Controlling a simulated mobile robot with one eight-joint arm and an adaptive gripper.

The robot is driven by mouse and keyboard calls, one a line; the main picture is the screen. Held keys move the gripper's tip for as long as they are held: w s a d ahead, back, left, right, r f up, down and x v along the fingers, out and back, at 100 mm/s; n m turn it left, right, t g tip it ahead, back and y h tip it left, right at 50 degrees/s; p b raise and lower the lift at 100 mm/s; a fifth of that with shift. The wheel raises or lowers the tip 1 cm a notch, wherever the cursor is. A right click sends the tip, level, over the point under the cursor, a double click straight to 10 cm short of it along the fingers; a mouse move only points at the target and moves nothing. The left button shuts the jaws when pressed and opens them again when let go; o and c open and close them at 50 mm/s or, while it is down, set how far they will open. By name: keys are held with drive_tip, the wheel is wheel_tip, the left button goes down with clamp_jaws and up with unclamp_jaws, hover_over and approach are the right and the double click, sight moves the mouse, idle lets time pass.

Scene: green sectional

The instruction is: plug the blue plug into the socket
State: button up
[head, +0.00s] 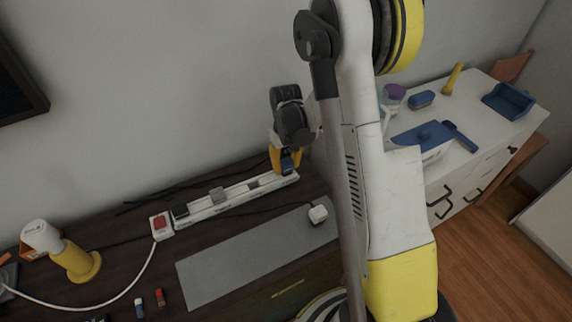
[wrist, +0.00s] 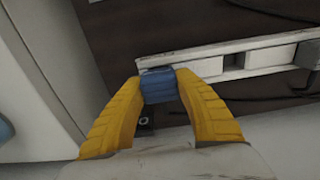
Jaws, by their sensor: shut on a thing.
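The blue plug (wrist: 158,85) is between the yellow fingers of my gripper (wrist: 160,84), which is shut on it. In the head view the blue plug (head: 288,164) is just below my gripper (head: 286,158), over the right end of the white power strip (head: 235,201). In the wrist view the power strip (wrist: 208,66) runs behind the plug, and the plug overlaps its left end. The plug hides the socket under it, so I cannot tell whether it is inserted or only above the strip.
The strip has a red switch (head: 159,222), a black plug (head: 180,211) and a grey plug (head: 217,195). A white cabinet (head: 455,185) stands right, close to my arm.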

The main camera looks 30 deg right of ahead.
sight(286, 162)
drive_tip(key=shift+f+b, duration=0.4)
drive_tip(key=shift+f, duration=0.2)
drive_tip(key=o, duration=1.3)
wheel_tip(286, 162, up, 12)
